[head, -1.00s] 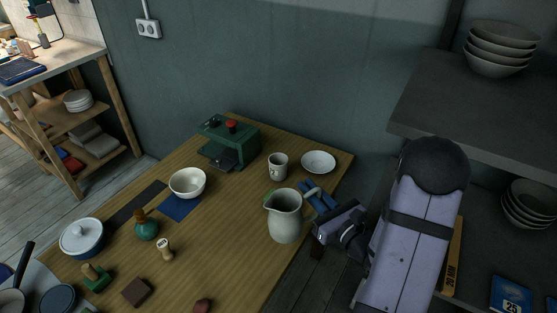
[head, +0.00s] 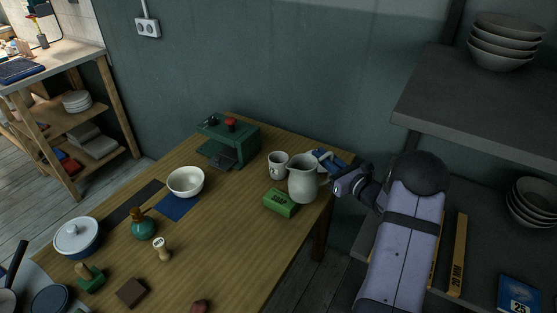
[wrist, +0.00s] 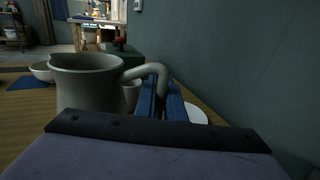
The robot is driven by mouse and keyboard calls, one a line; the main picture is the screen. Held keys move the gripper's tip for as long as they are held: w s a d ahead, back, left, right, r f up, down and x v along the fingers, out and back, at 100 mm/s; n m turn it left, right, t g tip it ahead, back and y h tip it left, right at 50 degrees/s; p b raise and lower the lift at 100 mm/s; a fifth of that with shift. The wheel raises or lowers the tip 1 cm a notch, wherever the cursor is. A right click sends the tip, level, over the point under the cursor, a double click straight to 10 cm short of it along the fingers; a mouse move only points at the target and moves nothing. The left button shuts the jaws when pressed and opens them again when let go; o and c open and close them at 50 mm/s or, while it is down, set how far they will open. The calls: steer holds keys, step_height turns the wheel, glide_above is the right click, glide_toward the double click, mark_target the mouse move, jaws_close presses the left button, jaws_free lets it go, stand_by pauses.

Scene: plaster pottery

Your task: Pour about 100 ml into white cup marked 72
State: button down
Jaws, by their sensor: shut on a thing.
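A pale grey-white jug (head: 303,180) is held by its handle at the right of the table in the head view. It looks upright. My gripper (head: 326,160) is shut on the jug's handle, which passes between the blue fingers (wrist: 164,98) in the wrist view. The jug (wrist: 85,85) fills the left of that view, and its contents are hidden. The white cup (head: 277,163) stands upright just left of the jug, with a dark mark on its side too small to read. In the wrist view the cup (wrist: 132,94) shows partly behind the jug.
A green block (head: 280,203) lies in front of the jug. A white bowl (head: 185,182) stands near a blue mat (head: 177,207), with a green machine (head: 228,141) behind. A white plate (wrist: 196,113) lies right of the fingers. A grey shelf (head: 475,110) hangs at right.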

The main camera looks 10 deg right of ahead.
steer(key=w+d+m+t+h+b, duration=0.1)
steer(key=w+d+b, duration=0.4)
steer(key=w+d, duration=0.6)
steer(key=shift+w+d+h, duration=0.15)
steer(key=shift+w+h, duration=0.25)
steer(key=shift+w, duration=1.45)
steer(key=a+r+n+g+h+p, duration=0.1)
steer(key=a+r+n, duration=0.6)
steer(key=a+n, duration=0.3)
steer(key=shift+s+a+r+g+h, duration=0.2)
steer(key=shift+s+a+g+h, duration=0.1)
steer(key=shift+s+a+h, duration=0.1)
steer(key=shift+a+r+n+h+p, duration=0.3)
steer(key=shift+a+r+n, duration=0.6)
steer(key=shift+a+n, duration=0.35)
stand_by(0.6)
